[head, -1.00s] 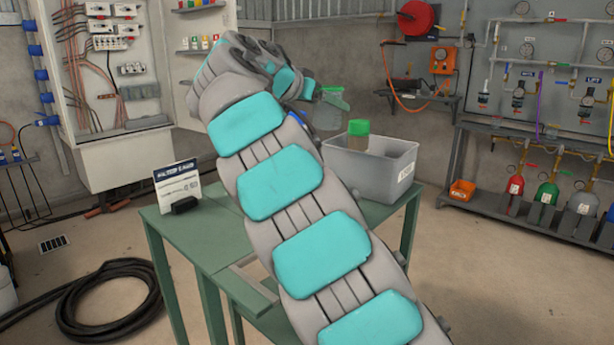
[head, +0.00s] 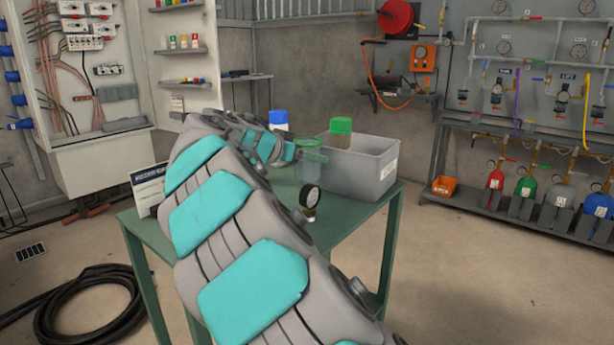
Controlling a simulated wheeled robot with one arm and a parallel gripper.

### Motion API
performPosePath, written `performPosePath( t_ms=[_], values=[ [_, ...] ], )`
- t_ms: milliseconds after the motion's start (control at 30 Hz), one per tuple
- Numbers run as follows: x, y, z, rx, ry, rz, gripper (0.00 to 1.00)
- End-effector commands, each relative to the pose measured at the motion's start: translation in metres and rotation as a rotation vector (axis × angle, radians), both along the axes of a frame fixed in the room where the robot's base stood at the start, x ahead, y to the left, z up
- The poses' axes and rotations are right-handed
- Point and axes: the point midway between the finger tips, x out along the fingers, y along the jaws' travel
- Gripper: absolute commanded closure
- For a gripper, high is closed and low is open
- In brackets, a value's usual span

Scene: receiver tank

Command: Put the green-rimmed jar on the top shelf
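The green-rimmed jar (head: 308,168) is see-through, with a green ring around its top. It shows over the green table, left of the grey bin. My gripper (head: 309,155) is at the jar, level with its upper part. The fingers are small and blend with the clear jar, so I cannot tell whether they are shut on it or only around it. I also cannot tell whether the jar's base touches the table. The top shelf (head: 178,8) is on the pale wall panel at the upper left, with small coloured items on it.
The grey bin (head: 377,175) on the table (head: 345,222) holds a green-capped container (head: 341,126). A blue-capped container (head: 279,119) stands behind my gripper. A sign (head: 148,184) is at the table's left. Lower shelves (head: 181,51) hold small items.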

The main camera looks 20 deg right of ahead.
Motion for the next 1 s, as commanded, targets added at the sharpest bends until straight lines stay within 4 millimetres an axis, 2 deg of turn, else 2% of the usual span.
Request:
performPosePath(
  t_ms=[267, 500, 900, 933, 1000],
  values=[
    [0.0, 0.0, -0.02, -0.002, 0.002, 0.001, 0.86],
    [0.0, 0.0, -0.05, -0.001, 0.003, -0.001, 0.86],
    [0.0, 0.0, -0.055, 0.0, 0.0, 0.001, 0.86],
    [0.0, 0.0, -0.054, 0.001, 0.0, 0.001, 0.19],
    [0.0, 0.0, -0.053, 0.001, 0.0, 0.001, 0.11]
  ],
)
